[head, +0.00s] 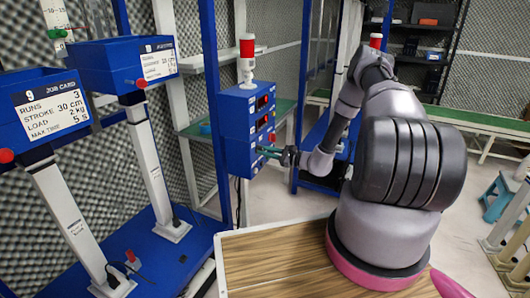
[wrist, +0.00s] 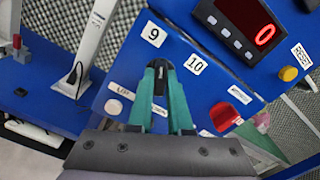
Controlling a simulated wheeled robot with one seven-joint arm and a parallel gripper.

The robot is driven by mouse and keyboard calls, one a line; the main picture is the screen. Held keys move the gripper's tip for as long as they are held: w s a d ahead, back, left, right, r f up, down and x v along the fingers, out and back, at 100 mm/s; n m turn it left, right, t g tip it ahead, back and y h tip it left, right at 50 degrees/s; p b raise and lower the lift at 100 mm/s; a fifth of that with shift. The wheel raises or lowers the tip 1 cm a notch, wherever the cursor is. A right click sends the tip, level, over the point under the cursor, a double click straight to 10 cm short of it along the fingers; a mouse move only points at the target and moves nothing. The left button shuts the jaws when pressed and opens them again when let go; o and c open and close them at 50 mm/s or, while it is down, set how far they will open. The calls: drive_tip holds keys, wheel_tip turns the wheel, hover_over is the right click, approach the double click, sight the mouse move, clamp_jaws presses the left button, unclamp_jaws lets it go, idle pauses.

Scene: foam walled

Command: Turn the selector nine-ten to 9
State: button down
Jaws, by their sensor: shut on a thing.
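The selector nine-ten (wrist: 161,68) is a dark knob on a blue panel, below the white labels 9 (wrist: 153,34) and 10 (wrist: 195,64) in the wrist view. My gripper (wrist: 159,72) has its two green fingers closed on the knob from both sides. The fingers hide most of the knob, so I cannot tell surely which label it points to. In the head view my gripper (head: 268,152) reaches the right face of the blue control box (head: 236,130); the knob itself is too small to make out there.
A display reading 0 (wrist: 264,34), a yellow RESET button (wrist: 289,74) and a red switch (wrist: 224,116) share the panel. A white round button (wrist: 113,107) is left of the fingers. Job card stands (head: 45,110) are at the left, and a wooden top (head: 270,262) is in front.

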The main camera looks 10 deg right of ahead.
idle(0.3)
drive_tip(key=c, duration=0.8)
unclamp_jaws()
drive_tip(key=shift+c, duration=0.2)
drive_tip(key=shift+s+d, duration=0.1)
drive_tip(key=shift+d, duration=0.05)
drive_tip(key=v, duration=1)
drive_tip(key=shift+d, duration=0.2)
drive_tip(key=shift+s, duration=0.15)
